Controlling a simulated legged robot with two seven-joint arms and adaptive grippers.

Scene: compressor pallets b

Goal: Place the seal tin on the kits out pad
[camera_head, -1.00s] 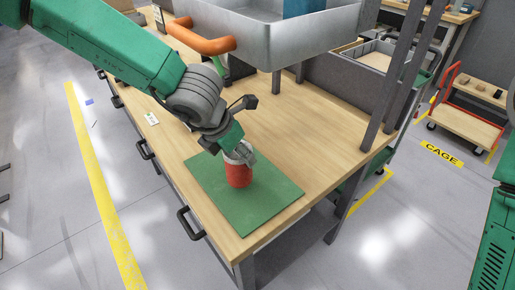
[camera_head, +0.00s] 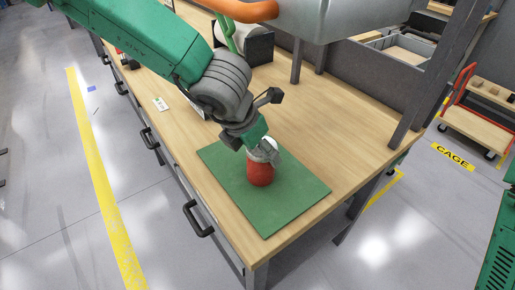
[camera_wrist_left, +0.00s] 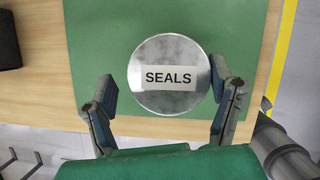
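The seal tin (camera_head: 260,174) is red with a silver lid and stands upright on the green kits out pad (camera_head: 287,205). In the left wrist view its round lid (camera_wrist_left: 169,98) reads "SEALS", with the green pad (camera_wrist_left: 100,35) around and behind it. My left gripper (camera_head: 264,152) is right over the tin, its fingers reaching down around the lid. In the left wrist view the gripper (camera_wrist_left: 166,98) has its fingers spread on either side of the tin, with a visible gap on the left. My right gripper is out of view.
The wooden bench (camera_head: 330,130) is clear to the right of the pad. A grey metal tray with an orange handle (camera_head: 245,10) hangs into the top of the view. A grey upright (camera_head: 425,75) stands at the bench's right end. A cart (camera_head: 472,125) stands beyond.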

